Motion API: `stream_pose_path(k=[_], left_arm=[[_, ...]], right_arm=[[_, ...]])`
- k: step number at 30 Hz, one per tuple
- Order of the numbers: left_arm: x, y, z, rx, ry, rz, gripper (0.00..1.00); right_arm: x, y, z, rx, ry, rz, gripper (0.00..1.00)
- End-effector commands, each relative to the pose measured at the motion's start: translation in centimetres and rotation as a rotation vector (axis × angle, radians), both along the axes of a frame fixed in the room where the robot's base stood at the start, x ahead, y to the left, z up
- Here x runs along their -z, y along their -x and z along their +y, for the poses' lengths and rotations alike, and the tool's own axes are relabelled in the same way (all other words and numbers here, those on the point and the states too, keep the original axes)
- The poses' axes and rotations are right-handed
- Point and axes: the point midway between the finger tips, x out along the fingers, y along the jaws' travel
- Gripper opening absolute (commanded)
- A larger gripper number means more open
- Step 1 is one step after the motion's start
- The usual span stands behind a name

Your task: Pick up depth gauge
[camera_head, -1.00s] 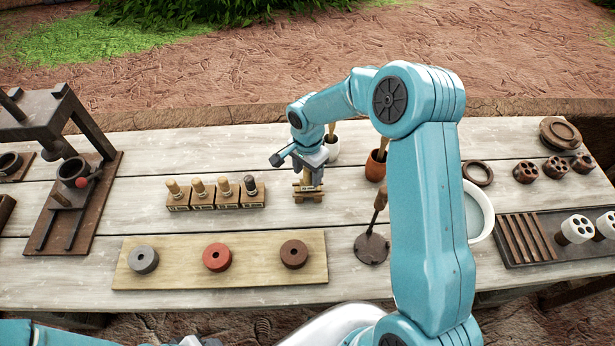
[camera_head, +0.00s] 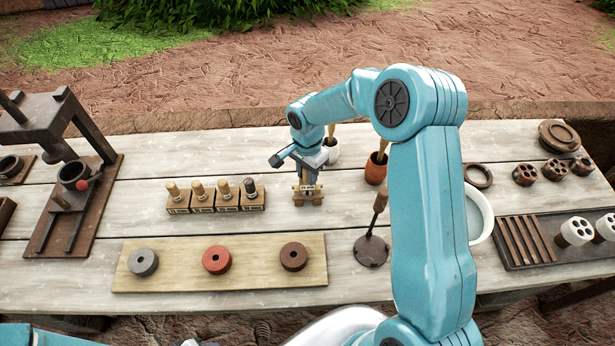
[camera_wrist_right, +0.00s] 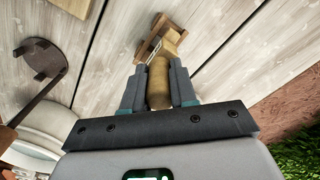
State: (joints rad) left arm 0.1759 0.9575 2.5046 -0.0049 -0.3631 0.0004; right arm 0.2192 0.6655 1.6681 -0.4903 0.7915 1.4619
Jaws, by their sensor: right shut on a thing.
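My right gripper (camera_head: 308,185) is shut on a tan, wooden, rounded piece, which I take to be the depth gauge (camera_wrist_right: 158,82). In the right wrist view the piece lies between the two grey fingers (camera_wrist_right: 158,92). Its far end is at a small wooden stand (camera_wrist_right: 162,38), which also shows on the table in the head view (camera_head: 308,199). I cannot tell whether the piece still rests in the stand. The gauge's lower part is hidden. My left gripper is out of view.
Left of the stand is a row of wooden blocks with pegs (camera_head: 215,198). In front lies a board (camera_head: 180,272) with three rings. A dark round-based tool (camera_head: 371,250) and a terracotta pot (camera_head: 376,170) stand to the right. Bare planks lie between them.

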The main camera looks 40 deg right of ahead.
Motion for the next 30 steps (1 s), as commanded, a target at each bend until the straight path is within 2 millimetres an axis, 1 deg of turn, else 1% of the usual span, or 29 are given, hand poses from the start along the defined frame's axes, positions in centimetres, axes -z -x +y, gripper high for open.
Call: stream_pose_path(k=[5,8,12,15,18,21,24,30], left_arm=[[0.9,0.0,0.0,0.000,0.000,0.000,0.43],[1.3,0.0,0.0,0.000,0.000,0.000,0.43],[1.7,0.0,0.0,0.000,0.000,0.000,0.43],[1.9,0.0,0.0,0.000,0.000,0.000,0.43],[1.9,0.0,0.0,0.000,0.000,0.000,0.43],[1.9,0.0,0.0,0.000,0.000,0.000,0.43],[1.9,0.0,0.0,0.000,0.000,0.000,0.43],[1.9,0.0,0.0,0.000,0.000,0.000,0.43]], right_arm=[[-3.6,-0.1,0.0,0.000,0.001,-0.008,0.00],[-6.5,-0.1,0.0,0.001,0.001,-0.008,0.00],[-10.9,-0.1,0.0,0.001,0.000,-0.008,0.00],[-13.7,-0.1,0.0,-0.001,0.000,-0.007,0.00],[-15.9,-0.1,0.0,-0.001,0.000,-0.006,0.00],[-17.4,-0.1,0.0,0.000,-0.001,-0.003,0.00],[-18.2,-0.1,0.0,0.000,0.000,-0.002,0.00],[-18.6,0.0,0.0,-0.001,-0.001,0.000,0.00]])
